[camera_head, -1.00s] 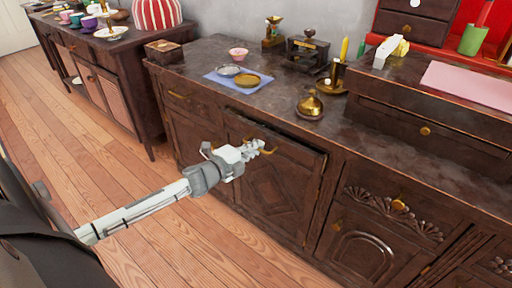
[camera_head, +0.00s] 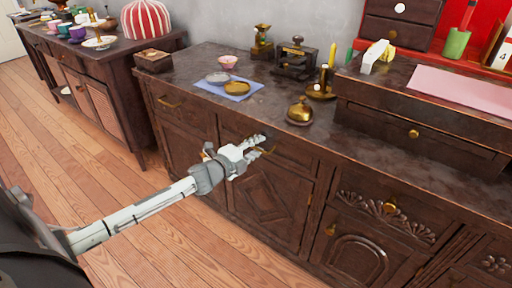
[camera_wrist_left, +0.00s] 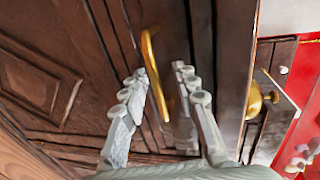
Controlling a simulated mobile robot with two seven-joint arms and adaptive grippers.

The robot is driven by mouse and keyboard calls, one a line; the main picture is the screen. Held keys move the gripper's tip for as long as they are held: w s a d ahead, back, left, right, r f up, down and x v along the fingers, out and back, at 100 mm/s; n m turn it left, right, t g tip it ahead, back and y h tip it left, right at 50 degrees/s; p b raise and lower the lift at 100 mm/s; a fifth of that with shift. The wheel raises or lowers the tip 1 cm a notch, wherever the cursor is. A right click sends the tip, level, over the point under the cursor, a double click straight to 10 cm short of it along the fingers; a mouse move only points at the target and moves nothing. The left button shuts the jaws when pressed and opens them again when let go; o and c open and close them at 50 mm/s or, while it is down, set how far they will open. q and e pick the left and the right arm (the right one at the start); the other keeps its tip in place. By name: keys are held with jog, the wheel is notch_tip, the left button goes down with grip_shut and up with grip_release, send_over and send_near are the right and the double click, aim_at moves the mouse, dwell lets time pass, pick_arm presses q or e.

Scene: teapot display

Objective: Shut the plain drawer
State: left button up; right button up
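The plain drawer (camera_head: 292,152) is a dark wood front with a brass bar handle, in the middle of the long cabinet. In the head view it looks nearly flush; a small gap cannot be ruled out. My left gripper (camera_head: 256,141) is at this drawer's front and partly hides its handle. In the left wrist view the fingers of the left gripper (camera_wrist_left: 160,76) are apart, one on each side of the brass handle (camera_wrist_left: 152,62). I cannot tell whether they touch it. My right gripper is not in view.
A brass pot (camera_head: 300,112), a blue cloth (camera_head: 238,95) with two small dishes, and a pink cup (camera_head: 228,62) stand on the cabinet top. The wooden floor is clear.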

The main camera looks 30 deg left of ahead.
pick_arm(q)
jog(key=shift+s, duration=0.1)
jog(key=shift+s, duration=0.2)
jog(key=v, duration=1.1)
jog(key=shift+s, duration=0.25)
jog(key=shift+a, duration=0.1)
jog(key=s+f+n+g+y, duration=0.45)
jog(key=s+f+n, duration=0.25)
jog(key=f+n, duration=0.3)
jog(key=s+d+f+n+g+h, duration=0.1)
jog(key=s+d+f+n+g, duration=0.2)
jog(key=s, duration=0.4)
jog(key=s+d+f+n+g+h+p, duration=0.1)
jog(key=s+d+f+n+g, duration=0.3)
jog(key=s+d+f+g, duration=0.1)
jog(key=s+d+f, duration=0.1)
jog(key=s+d, duration=0.1)
jog(key=shift+d+f, duration=0.2)
jog(key=shift+d, duration=0.2)
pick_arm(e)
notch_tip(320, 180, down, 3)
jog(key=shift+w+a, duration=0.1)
